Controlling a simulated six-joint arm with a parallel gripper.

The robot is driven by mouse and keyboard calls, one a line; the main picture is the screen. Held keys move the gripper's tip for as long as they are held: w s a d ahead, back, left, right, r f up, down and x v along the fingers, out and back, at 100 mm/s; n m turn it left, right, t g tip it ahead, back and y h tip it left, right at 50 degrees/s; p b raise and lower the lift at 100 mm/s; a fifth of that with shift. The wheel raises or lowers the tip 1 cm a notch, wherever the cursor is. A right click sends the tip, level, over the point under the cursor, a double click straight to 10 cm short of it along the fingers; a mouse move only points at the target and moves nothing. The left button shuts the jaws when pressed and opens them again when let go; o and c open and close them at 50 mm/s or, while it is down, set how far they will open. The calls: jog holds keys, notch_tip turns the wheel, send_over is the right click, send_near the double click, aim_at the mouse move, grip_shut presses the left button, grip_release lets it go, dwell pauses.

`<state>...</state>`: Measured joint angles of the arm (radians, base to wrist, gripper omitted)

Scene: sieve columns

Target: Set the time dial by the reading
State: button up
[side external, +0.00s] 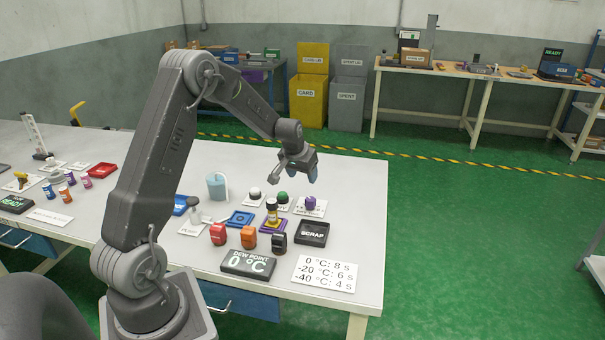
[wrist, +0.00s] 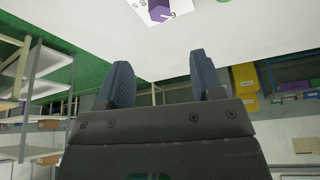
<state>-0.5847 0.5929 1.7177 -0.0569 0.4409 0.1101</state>
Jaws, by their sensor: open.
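The purple dial (side external: 310,203) sits on a white plate at the right end of a row of knobs. In the wrist view the purple dial (wrist: 159,10) shows at the top edge, with a few figures on its plate; its exact setting is cut off or too small to read. A black display (side external: 248,263) reads "DEW POINT 0 °C". A white card (side external: 325,273) lists 0 °C: 8 s, -20 °C: 6 s, -40 °C: 4 s. My gripper (side external: 312,178) is open and empty above the dial, apart from it; its two blue fingers (wrist: 162,82) show in the wrist view.
A white knob (side external: 254,193) and a green knob (side external: 282,197) stand left of the dial. A yellow-and-dark column (side external: 271,211) stands on a purple base. A black SCRAP tray (side external: 312,233) and red, orange and black blocks (side external: 249,238) lie in front.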

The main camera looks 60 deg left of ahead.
aim_at(309, 200)
dwell(0.3)
jog(key=w+a+g+h, duration=0.2)
jog(key=w+g, duration=0.2)
notch_tip(309, 200, down, 13)
jog(key=shift+s+a+r, duration=0.1)
dwell(0.7)
jog(key=shift+c, duration=0.4)
jog(key=c, duration=0.9)
jog(key=shift+o, duration=0.2)
